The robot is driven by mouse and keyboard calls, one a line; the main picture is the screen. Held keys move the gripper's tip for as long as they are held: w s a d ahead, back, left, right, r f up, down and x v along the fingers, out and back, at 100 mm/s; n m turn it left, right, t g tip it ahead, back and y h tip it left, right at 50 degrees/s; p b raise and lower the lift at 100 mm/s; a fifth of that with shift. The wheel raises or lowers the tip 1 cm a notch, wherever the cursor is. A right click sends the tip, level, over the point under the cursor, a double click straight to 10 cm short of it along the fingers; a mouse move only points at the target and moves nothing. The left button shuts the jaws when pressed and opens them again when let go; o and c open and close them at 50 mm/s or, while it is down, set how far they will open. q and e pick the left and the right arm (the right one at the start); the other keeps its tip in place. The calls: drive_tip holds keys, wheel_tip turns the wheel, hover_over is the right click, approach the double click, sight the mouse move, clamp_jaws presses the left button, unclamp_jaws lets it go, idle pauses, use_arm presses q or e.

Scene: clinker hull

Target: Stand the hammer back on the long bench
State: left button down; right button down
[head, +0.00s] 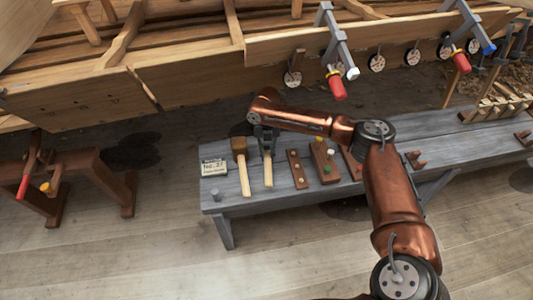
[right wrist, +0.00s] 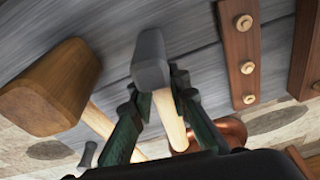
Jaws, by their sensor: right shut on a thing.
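The hammer has a grey head (right wrist: 151,62) and a pale wooden handle (head: 267,174). My right gripper (head: 265,134) is over the near-left part of the long grey bench (head: 222,196). In the right wrist view, the dark green fingers of the right gripper (right wrist: 155,90) are shut around the hammer's handle, just below the head. In the head view the handle points towards the bench's near edge. I cannot tell whether the hammer touches the bench top. The gripper partly hides the hammer's head in the head view. My left gripper is not in view.
A wooden mallet (head: 239,150) is close on the hammer's left, beside a label card (head: 213,168). A brown strip with pegs (head: 297,168) and a brown block (head: 323,161) are on its right. A small grey peg (head: 214,193) stands near the bench's left end. The planked hull rises behind.

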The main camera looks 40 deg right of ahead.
drive_tip(key=shift+f, duration=0.25)
idle(0.5)
drive_tip(key=c, duration=2)
unclamp_jaws()
drive_tip(key=shift+o, duration=1.2)
drive_tip(key=shift+f, duration=0.15)
